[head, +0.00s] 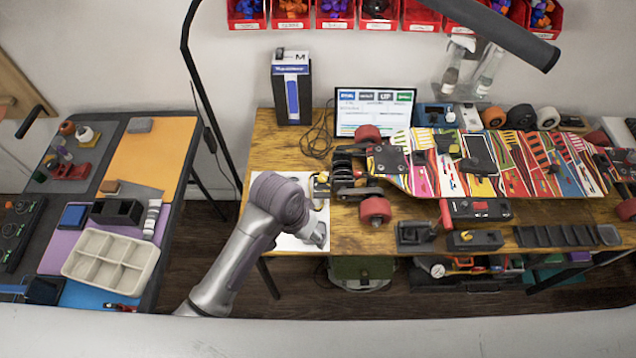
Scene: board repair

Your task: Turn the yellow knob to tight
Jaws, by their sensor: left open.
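A small yellow part (321,178), which looks like the yellow knob, shows at the left end of the skateboard (440,165), beside the trucks. It is too small to read its setting or to tell tight from loose. My left arm reaches up from the bottom to the table's left part. My left gripper (317,232) is open over the white sheet (288,243), just below the yellow part in the picture. The arm's wrist hides part of this spot, and I cannot tell whether the fingers touch anything. My right gripper is not in view.
The patterned skateboard with red wheels (375,210) fills much of the wooden table (262,150). Black trays (560,236) line its front edge. A screen (372,112) and a blue-white box (291,90) stand behind. A side table (165,130) with a beige compartment tray (110,262) is at left.

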